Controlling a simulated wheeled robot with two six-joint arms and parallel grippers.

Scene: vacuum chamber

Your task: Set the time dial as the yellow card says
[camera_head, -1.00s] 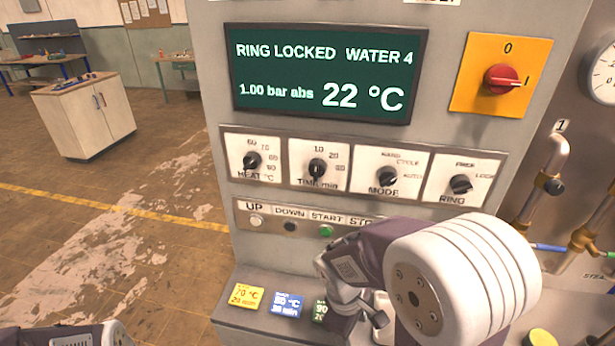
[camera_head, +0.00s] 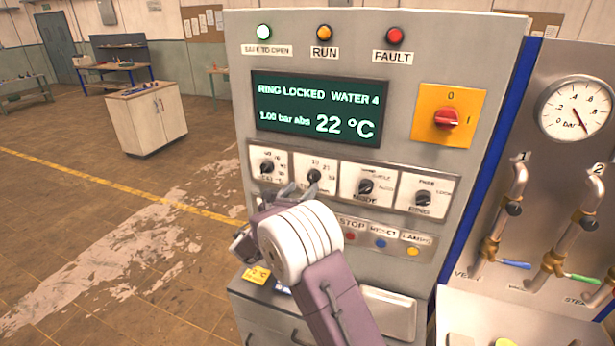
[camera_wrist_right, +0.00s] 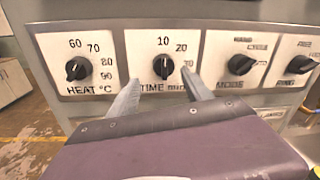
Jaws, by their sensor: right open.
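The time dial (camera_head: 314,176) is a black knob on a white plate on the grey cabinet. In the right wrist view the dial (camera_wrist_right: 163,67) has 10 above it and 20 to its upper right; its pointer looks about upright, toward 10. My right gripper (camera_head: 299,189) is at the dial plate, open. In the right wrist view its fingertips (camera_wrist_right: 163,75) stand left and right of the knob, with gaps. The yellow card (camera_head: 257,274) lies on the ledge below, partly hidden by my right arm; its text is too small to read fully. My left gripper is out of view.
The heat dial (camera_head: 267,166) is left of the time dial; the mode dial (camera_head: 366,187) and ring dial (camera_head: 423,198) are right. The display (camera_head: 318,108) reads RING LOCKED, WATER 4, 22 °C. A red switch (camera_head: 447,118) and pipes with valves are farther right.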

